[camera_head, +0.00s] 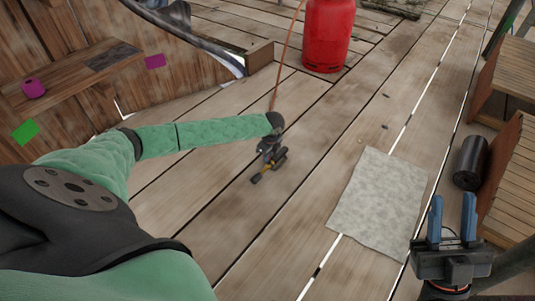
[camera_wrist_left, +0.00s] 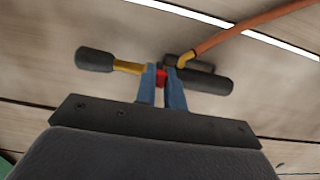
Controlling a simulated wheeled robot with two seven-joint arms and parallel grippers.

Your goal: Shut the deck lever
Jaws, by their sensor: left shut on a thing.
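My right gripper (camera_head: 452,220) is at the lower right, blue fingers apart and empty.
An orange hose (camera_head: 287,52) runs from the lever towards a red gas cylinder (camera_head: 328,35). A grey mat (camera_head: 380,203) lies on the planks to the right. A wooden bench (camera_head: 75,75) is at left.

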